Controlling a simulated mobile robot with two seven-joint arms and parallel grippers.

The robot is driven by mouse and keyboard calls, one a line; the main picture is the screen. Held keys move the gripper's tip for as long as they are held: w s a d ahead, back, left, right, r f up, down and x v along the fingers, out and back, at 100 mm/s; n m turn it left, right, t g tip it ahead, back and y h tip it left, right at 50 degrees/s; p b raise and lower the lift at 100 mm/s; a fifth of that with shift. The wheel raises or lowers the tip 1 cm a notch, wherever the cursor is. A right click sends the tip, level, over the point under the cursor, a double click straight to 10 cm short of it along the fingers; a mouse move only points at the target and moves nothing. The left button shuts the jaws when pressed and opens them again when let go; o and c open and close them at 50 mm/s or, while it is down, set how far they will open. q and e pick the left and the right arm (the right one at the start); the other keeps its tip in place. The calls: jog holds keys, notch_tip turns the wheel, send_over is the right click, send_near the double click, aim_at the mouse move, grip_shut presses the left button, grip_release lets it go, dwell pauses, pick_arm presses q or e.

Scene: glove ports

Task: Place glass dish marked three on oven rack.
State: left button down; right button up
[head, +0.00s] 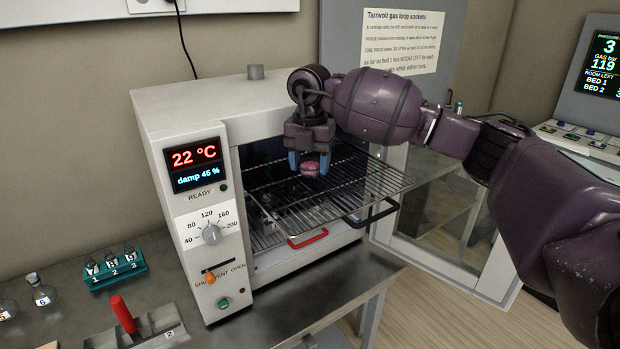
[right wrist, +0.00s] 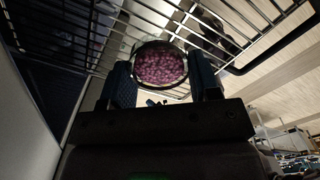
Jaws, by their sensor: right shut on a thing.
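My right gripper (head: 309,163) is shut on a small round glass dish (head: 311,168) filled with pink-purple beads. In the right wrist view, the dish (right wrist: 160,66) sits between the two blue fingers; no number on it can be read. The oven rack (head: 285,222) is a wire shelf pulled partway out of the open oven (head: 185,105). The gripper and dish are over the rack, toward its back near the oven opening. I cannot tell whether the dish touches the wires. My left gripper is not in view.
The oven door (head: 445,195) stands open at the right. On the bench at left are a teal vial holder (head: 118,274), flasks (head: 41,292) and a red-handled tool (head: 123,314). The rack's front is bare.

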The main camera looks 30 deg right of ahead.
aim_at(310, 190)
notch_tip(310, 190, down, 4)
jog(key=shift+r, duration=0.1)
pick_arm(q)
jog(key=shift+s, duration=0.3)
pick_arm(e)
jog(key=shift+f, duration=0.2)
jog(key=shift+f, duration=0.2)
jog(key=o, duration=0.9)
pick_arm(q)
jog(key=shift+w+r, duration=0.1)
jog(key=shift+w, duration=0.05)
pick_arm(e)
jog(key=shift+r, duration=0.15)
jog(key=shift+r, duration=0.3)
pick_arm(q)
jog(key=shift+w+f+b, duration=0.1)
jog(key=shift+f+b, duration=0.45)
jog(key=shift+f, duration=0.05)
pick_arm(e)
notch_tip(310, 190, up, 12)
jog(key=shift+f, duration=0.25)
